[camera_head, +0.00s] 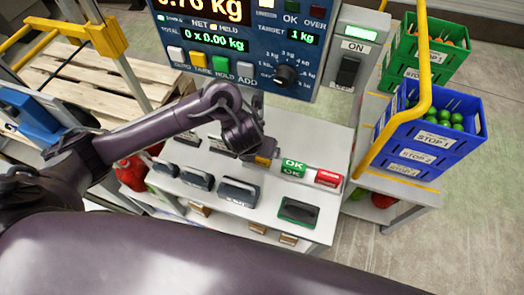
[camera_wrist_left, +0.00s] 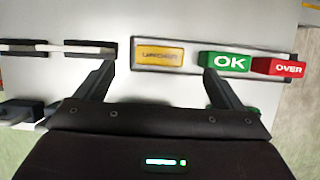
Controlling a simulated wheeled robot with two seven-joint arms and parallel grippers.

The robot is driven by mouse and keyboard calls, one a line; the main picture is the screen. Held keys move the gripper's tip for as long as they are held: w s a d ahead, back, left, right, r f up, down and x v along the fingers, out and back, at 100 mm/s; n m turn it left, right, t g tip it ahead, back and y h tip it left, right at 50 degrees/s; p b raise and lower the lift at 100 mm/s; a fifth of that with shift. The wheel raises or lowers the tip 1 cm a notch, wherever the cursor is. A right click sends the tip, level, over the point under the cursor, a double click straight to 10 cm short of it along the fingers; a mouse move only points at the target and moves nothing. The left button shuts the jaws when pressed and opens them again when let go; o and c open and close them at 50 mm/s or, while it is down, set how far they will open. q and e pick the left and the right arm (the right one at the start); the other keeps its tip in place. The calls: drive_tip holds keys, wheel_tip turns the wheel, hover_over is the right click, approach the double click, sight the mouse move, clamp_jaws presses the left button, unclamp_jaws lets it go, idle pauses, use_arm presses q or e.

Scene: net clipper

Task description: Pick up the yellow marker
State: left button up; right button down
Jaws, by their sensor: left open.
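The yellow marker (camera_wrist_left: 158,54) is a flat block with a small label, hard to read, lying in a light strip on the white counter. In the head view only a small yellow part (camera_head: 263,161) shows under my gripper. My left gripper (camera_wrist_left: 158,78) is open, its two dark fingers pointing down at the counter on either side of the marker's line, with nothing between them. In the head view the left gripper (camera_head: 258,140) hangs just over the strip. My right gripper is not in view.
A green OK block (camera_wrist_left: 228,62) and a red OVER block (camera_wrist_left: 279,67) sit right of the marker, the green one close to my right finger. A scale display (camera_head: 245,40) stands behind. Blue crates (camera_head: 425,150) are at right. Dark trays (camera_head: 238,191) line the counter front.

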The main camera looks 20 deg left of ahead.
use_arm(q)
wheel_tip(320, 180, down, 3)
drive_tip(key=shift+r+b, duration=0.1)
drive_tip(key=shift+b, duration=0.4)
drive_tip(key=x, duration=0.3)
drive_tip(key=shift+w+f+b, duration=0.25)
drive_tip(key=shift+w+b, duration=0.1)
drive_tip(key=shift+w+f, duration=0.1)
drive_tip(key=shift+f, duration=0.1)
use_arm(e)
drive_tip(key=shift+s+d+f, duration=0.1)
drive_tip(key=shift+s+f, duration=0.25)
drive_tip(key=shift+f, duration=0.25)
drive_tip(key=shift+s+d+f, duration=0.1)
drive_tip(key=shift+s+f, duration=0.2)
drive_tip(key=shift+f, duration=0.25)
use_arm(q)
drive_tip(key=shift+c, duration=1.3)
drive_tip(key=c, duration=0.8)
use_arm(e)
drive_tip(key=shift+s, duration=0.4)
use_arm(q)
drive_tip(key=shift+r, duration=0.15)
